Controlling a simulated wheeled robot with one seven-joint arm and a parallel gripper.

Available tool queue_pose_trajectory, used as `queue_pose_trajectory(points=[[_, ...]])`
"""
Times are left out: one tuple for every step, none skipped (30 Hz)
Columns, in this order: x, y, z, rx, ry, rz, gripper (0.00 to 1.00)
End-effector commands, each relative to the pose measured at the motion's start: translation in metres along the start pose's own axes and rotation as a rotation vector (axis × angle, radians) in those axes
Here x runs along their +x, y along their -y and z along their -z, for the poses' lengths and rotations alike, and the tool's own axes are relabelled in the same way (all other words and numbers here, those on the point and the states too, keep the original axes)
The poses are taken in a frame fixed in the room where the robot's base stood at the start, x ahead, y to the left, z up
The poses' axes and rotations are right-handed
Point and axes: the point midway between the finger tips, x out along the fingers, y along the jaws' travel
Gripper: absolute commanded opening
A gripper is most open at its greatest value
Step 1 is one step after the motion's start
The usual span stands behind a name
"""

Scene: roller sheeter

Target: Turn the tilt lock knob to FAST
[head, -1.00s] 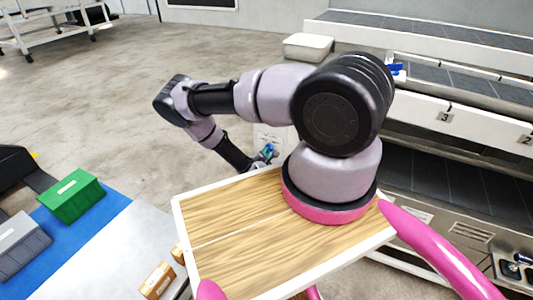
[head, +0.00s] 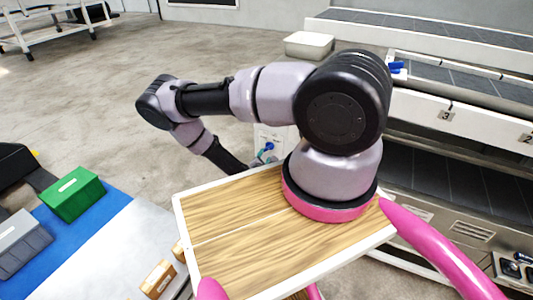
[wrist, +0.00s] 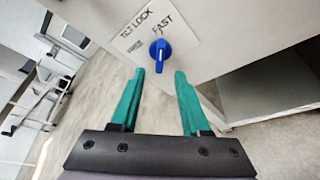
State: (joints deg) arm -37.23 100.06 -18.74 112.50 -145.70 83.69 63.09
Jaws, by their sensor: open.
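The tilt lock knob (wrist: 160,50) is blue with a pale line along its grip, and sits on a white label plate (wrist: 132,40) reading TILT LOCK and FAST. The word FAST is just above the knob; another small word at its left is unreadable. The grip is close to upright in the wrist view. My gripper (wrist: 160,72) has teal fingers, open and empty, their tips on either side just below the knob and not visibly touching it. In the head view the plate (head: 268,132) shows behind the wooden table, with small blue parts in front; the gripper is mostly hidden.
Conveyor decks (head: 455,75) fill the right side. The floor at left is open.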

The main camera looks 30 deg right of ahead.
Motion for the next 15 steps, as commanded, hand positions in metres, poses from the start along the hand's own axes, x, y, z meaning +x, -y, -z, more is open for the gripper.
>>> queue_pose_trajectory(points=[[-0.011, 0.0, 0.001, -0.001, -0.002, 0.001, 0.46], [-0.016, 0.0, 0.001, -0.001, -0.002, 0.0, 0.46], [-0.022, 0.0, 0.0, -0.001, -0.001, 0.0, 0.46], [-0.026, 0.0, 0.0, -0.001, -0.001, 0.0, 0.46], [-0.029, 0.0, 0.0, 0.0, -0.001, 0.0, 0.46], [-0.033, 0.0, 0.001, 0.0, -0.001, 0.0, 0.46], [-0.036, 0.0, 0.0, -0.001, -0.001, 0.0, 0.46], [-0.038, 0.0, 0.0, -0.001, 0.0, 0.0, 0.46], [-0.04, 0.0, 0.0, -0.001, 0.001, 0.0, 0.46], [-0.041, 0.0, -0.001, -0.001, 0.001, 0.001, 0.46], [-0.041, 0.0, -0.001, -0.001, 0.001, 0.0, 0.46], [-0.042, 0.0, -0.001, 0.0, 0.001, 0.001, 0.46], [-0.042, 0.0, -0.001, 0.0, 0.001, 0.0, 0.46], [-0.042, 0.0, -0.001, 0.0, 0.001, 0.0, 0.46], [-0.042, 0.0, -0.001, 0.0, 0.001, 0.0, 0.46]])
